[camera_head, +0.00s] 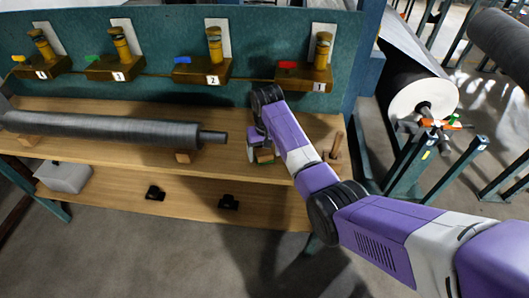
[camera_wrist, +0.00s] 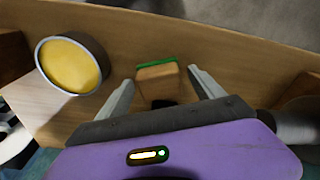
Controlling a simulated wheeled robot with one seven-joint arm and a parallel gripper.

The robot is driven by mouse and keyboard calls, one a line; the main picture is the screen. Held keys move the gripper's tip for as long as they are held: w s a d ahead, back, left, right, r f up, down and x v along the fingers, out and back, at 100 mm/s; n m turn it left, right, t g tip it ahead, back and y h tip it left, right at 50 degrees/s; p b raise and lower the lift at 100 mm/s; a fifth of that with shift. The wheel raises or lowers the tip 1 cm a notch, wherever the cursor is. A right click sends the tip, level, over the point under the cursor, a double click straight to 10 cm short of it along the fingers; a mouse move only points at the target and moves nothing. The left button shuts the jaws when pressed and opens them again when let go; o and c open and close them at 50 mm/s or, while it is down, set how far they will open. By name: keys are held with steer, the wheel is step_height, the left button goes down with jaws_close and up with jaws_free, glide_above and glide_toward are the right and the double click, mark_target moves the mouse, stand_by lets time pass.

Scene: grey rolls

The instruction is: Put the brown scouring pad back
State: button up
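A small tan-brown block with a green edge, which looks like the brown scouring pad (camera_wrist: 158,82), lies on the wooden bench top. It also shows at my arm's end in the head view (camera_head: 265,155), partly hidden by my arm. My gripper (camera_wrist: 160,77) is over it, with its two fingers spread, one on each side of the block. In the wrist view there are gaps between the block and both fingers. The near end of the block is hidden by my gripper's body.
A round tin with yellow contents (camera_wrist: 72,65) stands left of my gripper in the wrist view. A long grey roll (camera_head: 110,128) lies on the bench (camera_head: 220,188). Numbered brown blocks with brass cylinders (camera_head: 203,68) line the green back panel (camera_head: 150,30). Two black items sit on the lower shelf.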

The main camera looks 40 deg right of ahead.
mark_target(265, 155)
step_height(265, 155, up, 12)
steer(key=s, duration=0.1)
steer(key=shift+a, duration=0.4)
steer(key=shift+r, duration=0.1)
stand_by(0.5)
